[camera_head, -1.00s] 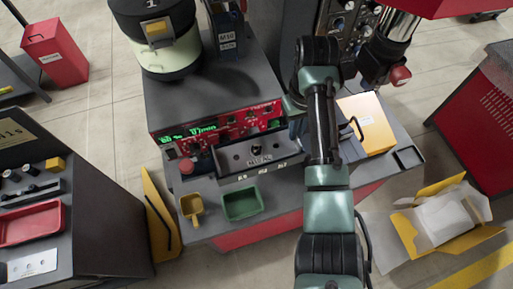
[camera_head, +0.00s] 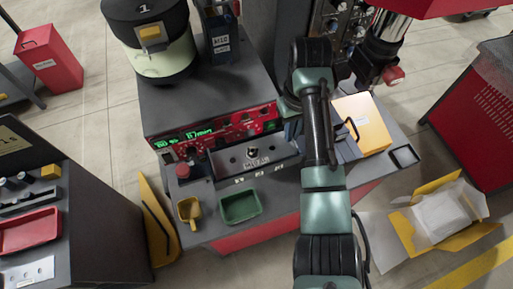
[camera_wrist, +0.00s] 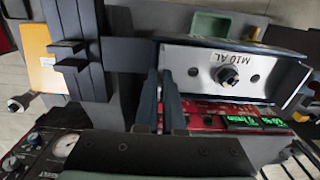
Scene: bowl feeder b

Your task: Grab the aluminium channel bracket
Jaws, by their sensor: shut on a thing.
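The aluminium channel bracket (camera_wrist: 200,72) is a silver channel marked "M10 AL" with a bolt through its face. In the head view the bracket (camera_head: 230,160) sits along the front of the red-panelled machine, left of my arm. In the wrist view my gripper (camera_wrist: 162,82) has its two dark fingers close together at the bracket's left end, shut on its edge. The exact contact is partly hidden by the fingers. In the head view my arm hides the gripper.
A green tray (camera_head: 240,207) and a yellow scoop (camera_head: 189,211) lie on the ledge in front. A yellow box (camera_head: 364,122) stands right of my arm. The red panel with green display (camera_head: 198,134) is close behind the bracket. A side table (camera_head: 90,225) stands at left.

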